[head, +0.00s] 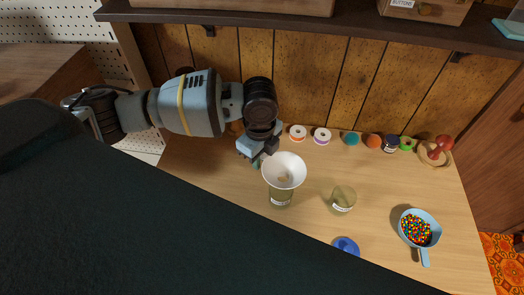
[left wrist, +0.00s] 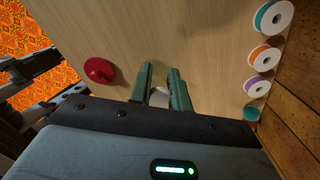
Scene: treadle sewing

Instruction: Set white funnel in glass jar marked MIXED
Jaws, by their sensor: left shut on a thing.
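The white funnel (head: 284,169) stands wide end up over the mouth of a glass jar (head: 280,196) with a small white label. The label is too small to read, and I cannot tell whether the spout is down inside the jar. My left gripper (head: 260,157) is at the funnel's back left rim, shut on it. In the left wrist view, a little of the white funnel (left wrist: 160,98) shows between the green fingers (left wrist: 161,70). A second labelled glass jar (head: 343,198) stands to the right. Dark parts at the left wrist view's left edge may be my right arm.
A blue scoop (head: 408,226) of coloured beads lies at right, and a blue round piece (head: 346,245) at front. Spools (head: 322,135) and small containers line the back wall, below a shelf (head: 340,24). Bare table lies between the second jar and the scoop.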

